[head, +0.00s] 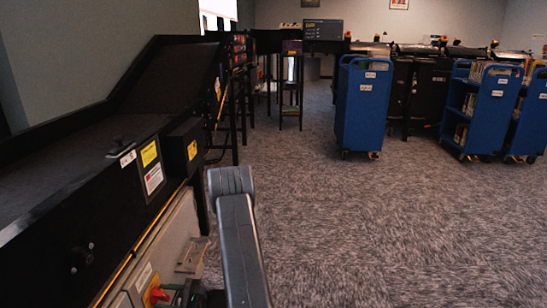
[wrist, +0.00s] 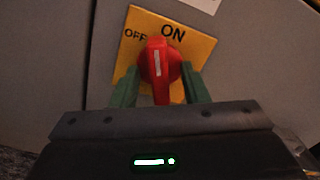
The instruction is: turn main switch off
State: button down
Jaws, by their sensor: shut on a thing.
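The main switch is a red rotary knob (wrist: 160,65) on a yellow plate (wrist: 203,48), with "OFF" at its upper left and "ON" at its top. The white mark on the knob points nearly straight up in the wrist view, between the two words. My gripper (wrist: 160,84) is shut on the knob, with one green finger on each side. In the head view the red knob (head: 155,295) shows at the bottom edge on the grey box, with my gripper (head: 188,295) at its right. My gripper is partly cut off there.
The grey switch box (head: 178,240) sits below the black conveyor (head: 70,160) at the left. A small black box (head: 186,148) with a yellow label juts out above. Blue carts (head: 364,105) stand farther back. The carpet (head: 350,220) at the right is clear.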

jog(key=shift+w+a+r+n, duration=0.15)
jog(key=shift+a+r+n, duration=0.1)
jog(key=shift+n, duration=0.35)
jog(key=shift+w+a+r+n, duration=0.1)
jog(key=shift+a+n, duration=0.1)
jog(key=shift+n, duration=0.4)
jog(key=n, duration=0.8)
jog(key=shift+n, duration=0.4)
jog(key=n, duration=0.3)
jog(key=c, duration=1.3)
grip_release()
jog(key=shift+s+d+f, duration=0.1)
jog(key=shift+s+d, duration=0.05)
jog(key=shift+d, duration=0.3)
jog(key=shift+s+d+f, duration=0.1)
jog(key=shift+s+d, duration=0.05)
jog(key=shift+d, duration=0.3)
jog(key=shift+s+d+f, duration=0.1)
jog(key=shift+d, duration=1.2)
jog(key=shift+s+d, duration=0.1)
jog(key=shift+d, duration=1.15)
